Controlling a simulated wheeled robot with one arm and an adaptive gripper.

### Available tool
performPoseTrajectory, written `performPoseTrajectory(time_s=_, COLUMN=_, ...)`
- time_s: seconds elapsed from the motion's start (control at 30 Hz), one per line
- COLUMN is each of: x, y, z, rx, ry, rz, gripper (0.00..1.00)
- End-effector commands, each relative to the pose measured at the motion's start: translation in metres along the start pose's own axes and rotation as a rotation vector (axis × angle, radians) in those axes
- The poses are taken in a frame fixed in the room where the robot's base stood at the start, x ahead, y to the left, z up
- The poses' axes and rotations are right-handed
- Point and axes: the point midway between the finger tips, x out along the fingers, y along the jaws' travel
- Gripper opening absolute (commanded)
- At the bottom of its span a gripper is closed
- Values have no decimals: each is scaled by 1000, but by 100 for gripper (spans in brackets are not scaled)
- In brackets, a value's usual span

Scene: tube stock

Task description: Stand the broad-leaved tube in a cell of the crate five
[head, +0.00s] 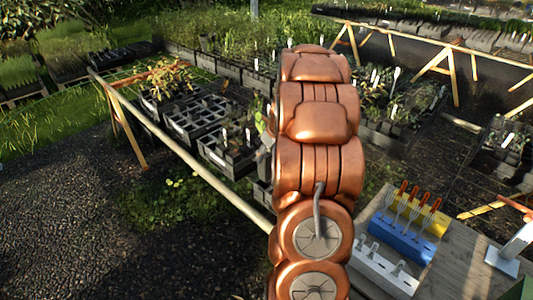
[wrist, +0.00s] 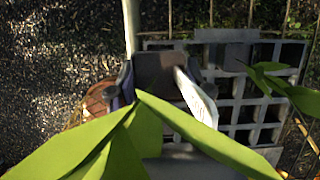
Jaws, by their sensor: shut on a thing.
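In the wrist view, bright green broad leaves (wrist: 150,120) spread across the foreground, close to the camera. They belong to the broad-leaved tube, whose dark body (wrist: 158,68) shows partly between the fingers of my gripper (wrist: 152,88). My gripper is shut on this tube; the leaves hide much of the grip. A white label (wrist: 203,102) stands out beside it. A grey crate with square cells (wrist: 237,103) lies below and to the right; several cells look empty. I cannot read a number on it. In the head view my arm hides the gripper.
In the head view, grey crates (head: 194,117) stand on a bench with a pale rail (head: 185,149), some holding plants. Another leafy plant (wrist: 268,80) stands over the crate's right side in the wrist view. A wooden table (head: 455,268) holds a blue tool block (head: 403,238) at right.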

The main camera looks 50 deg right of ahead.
Motion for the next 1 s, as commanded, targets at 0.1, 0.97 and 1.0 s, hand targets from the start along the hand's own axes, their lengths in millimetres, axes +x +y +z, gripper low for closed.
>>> performPoseTrajectory(time_s=0.1, x=6, y=0, z=-2, rx=0, ry=-1, rz=0, gripper=0)
performPoseTrajectory(time_s=0.97, x=10, y=0, z=-3, rx=-1, ry=0, rz=1, gripper=0)
performPoseTrajectory(time_s=1.0, x=10, y=0, z=-3, rx=-1, ry=0, rz=1, gripper=0)
